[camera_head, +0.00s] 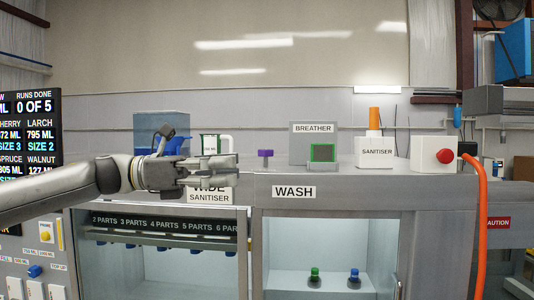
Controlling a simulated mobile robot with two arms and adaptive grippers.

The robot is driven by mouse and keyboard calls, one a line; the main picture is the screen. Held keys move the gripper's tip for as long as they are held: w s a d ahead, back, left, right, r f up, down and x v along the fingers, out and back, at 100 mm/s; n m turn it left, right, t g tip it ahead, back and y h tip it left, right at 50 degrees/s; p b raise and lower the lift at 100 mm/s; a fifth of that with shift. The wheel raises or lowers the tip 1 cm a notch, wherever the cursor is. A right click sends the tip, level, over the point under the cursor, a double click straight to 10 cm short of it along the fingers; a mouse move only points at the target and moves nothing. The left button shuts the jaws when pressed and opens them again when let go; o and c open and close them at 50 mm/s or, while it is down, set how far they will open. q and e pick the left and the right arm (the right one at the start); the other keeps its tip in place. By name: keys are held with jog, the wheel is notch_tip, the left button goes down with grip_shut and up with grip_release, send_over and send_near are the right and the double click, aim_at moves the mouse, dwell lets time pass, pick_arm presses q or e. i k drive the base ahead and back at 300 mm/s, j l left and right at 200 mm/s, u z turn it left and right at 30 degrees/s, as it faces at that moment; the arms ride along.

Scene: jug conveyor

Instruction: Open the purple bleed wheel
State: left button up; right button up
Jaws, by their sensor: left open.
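The small purple bleed wheel (265,153) stands on a short post on top of the machine, above and left of the WASH label. My left gripper (234,162) comes in from the left, with its fingers pointing right toward the wheel. It is open and empty. Its fingertips end a little to the left of the wheel and appear apart from it. I cannot tell the exact depth between them. My right gripper is not in view.
An orange hose (482,220) hangs at the right. The wash cabinet (330,240) is below.

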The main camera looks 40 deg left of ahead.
aim_at(265, 154)
jog(key=i+j, duration=0.35)
jog(key=j, duration=0.15)
jog(key=i+j, duration=0.75)
jog(key=j, duration=0.25)
